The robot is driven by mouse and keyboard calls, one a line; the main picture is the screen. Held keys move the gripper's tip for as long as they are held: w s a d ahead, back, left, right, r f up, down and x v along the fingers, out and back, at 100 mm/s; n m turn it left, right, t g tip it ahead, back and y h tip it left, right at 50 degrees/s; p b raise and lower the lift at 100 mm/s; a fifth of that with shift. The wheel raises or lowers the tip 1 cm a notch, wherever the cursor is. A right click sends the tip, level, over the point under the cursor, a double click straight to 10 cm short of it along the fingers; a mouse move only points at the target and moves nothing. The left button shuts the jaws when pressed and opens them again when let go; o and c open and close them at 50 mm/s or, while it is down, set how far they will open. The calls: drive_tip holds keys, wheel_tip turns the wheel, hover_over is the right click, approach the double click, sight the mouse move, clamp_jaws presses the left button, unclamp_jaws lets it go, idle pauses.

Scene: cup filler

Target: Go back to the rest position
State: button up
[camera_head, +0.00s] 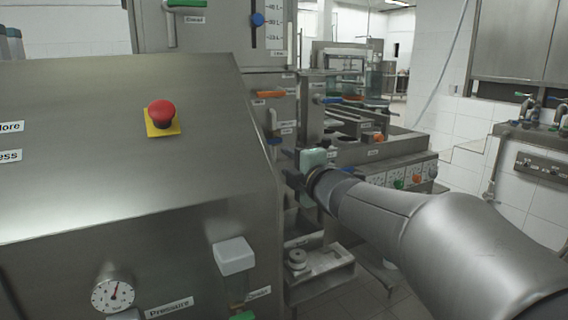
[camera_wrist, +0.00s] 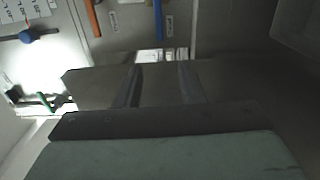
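My gripper (camera_head: 294,168) is in front of the machine, right of the big steel cabinet, at the end of my arm that reaches in from the lower right. In the wrist view, my gripper (camera_wrist: 158,84) shows two dark fingers standing apart with a gap between them. I see nothing held in the gap. The pale green gripper body fills the bottom of that view. A grey steel surface lies behind the fingers; I cannot tell how far away it is.
The steel cabinet (camera_head: 120,200) with a red emergency button (camera_head: 161,113) fills the left. An orange handle (camera_head: 270,94) and a blue knob (camera_head: 257,19) are on the machine above my gripper. A low steel shelf (camera_head: 322,268) is below it. A panel of knobs (camera_head: 408,177) is to the right.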

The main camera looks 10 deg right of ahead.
drive_tip(key=s+d+f+m+g+h+p, duration=0.1)
drive_tip(key=s+d+m+g+h+p, duration=0.2)
drive_tip(key=m+p, duration=0.35)
drive_tip(key=s+d+f+m+g+h+p, duration=0.1)
drive_tip(key=s+m+g+h+p, duration=0.2)
drive_tip(key=s+m+p, duration=0.3)
drive_tip(key=s+a+f+m+g+p, duration=0.1)
drive_tip(key=s+a+m+g+p, duration=0.1)
drive_tip(key=s, duration=0.5)
drive_tip(key=s+a+f+m+g+y+p, duration=0.1)
drive_tip(key=s+a+m+g+p, duration=0.1)
drive_tip(key=s+g+p, duration=0.3)
drive_tip(key=s+a+f+m+g+p, duration=0.1)
drive_tip(key=s+m+g+p, duration=0.3)
drive_tip(key=s, duration=0.7)
drive_tip(key=shift+a+f+y+p, duration=0.3)
drive_tip(key=shift+a+f+p, duration=0.1)
drive_tip(key=shift+a+p, duration=0.15)
